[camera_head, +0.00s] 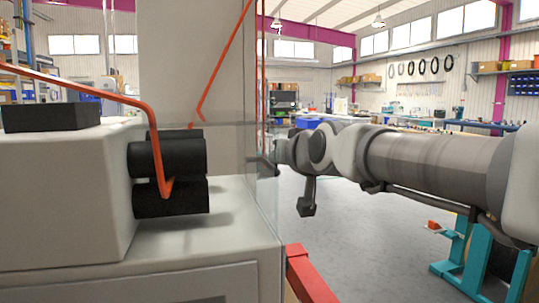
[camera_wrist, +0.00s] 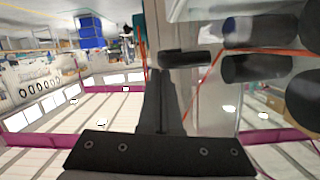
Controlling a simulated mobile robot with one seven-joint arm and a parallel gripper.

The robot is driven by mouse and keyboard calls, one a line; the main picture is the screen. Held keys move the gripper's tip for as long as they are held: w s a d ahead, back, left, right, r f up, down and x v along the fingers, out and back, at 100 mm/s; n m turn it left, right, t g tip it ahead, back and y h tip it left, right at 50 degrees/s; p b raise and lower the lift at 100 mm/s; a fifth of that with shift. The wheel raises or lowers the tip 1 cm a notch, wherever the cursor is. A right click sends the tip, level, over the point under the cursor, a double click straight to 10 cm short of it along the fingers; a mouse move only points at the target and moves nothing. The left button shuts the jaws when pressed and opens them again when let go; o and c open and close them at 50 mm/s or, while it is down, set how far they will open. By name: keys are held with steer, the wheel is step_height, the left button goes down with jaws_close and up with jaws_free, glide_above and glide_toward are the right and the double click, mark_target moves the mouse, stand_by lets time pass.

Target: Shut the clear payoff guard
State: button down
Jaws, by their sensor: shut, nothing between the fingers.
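The clear guard (camera_head: 264,195) is a see-through panel at the right side of the pale machine, seen nearly edge-on in the head view. How far open it stands I cannot tell. In the wrist view the clear panel (camera_wrist: 212,105) fills the right middle, with black rollers behind it. A short black bar (camera_wrist: 185,58), which looks like its handle, lies just beyond my fingertips. My gripper (camera_wrist: 160,75) is shut and empty, its tips close to the bar's left end; whether they touch cannot be told. In the head view my arm reaches in from the right, its end near the guard.
Black rollers (camera_head: 168,177) with an orange cable (camera_head: 152,115) over them sit on the pale machine (camera_head: 60,195). A red beam (camera_head: 308,275) juts out low at the front. A teal stand (camera_head: 482,262) is at the lower right. Grey floor between them is open.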

steer(key=shift+a+f, duration=0.15)
steer(key=shift+f, duration=0.25)
steer(key=shift+f, duration=0.1)
steer(key=shift+r, duration=0.55)
steer(key=s+d+r+p, duration=0.4)
steer(key=s+r, duration=0.1)
steer(key=s, duration=0.4)
steer(key=s+d+f+m+g+h, duration=0.15)
steer(key=s+d+f+g, duration=0.25)
steer(key=s+f, duration=0.75)
steer(key=s+d+f+n+g+h, duration=0.1)
steer(key=s+d+f+g+h, duration=0.3)
steer(key=s+f, duration=0.75)
steer(key=w+r+g+y+p, duration=0.1)
steer(key=w+r+p, duration=0.3)
steer(key=r+p, duration=1.1)
steer(key=p, duration=0.3)
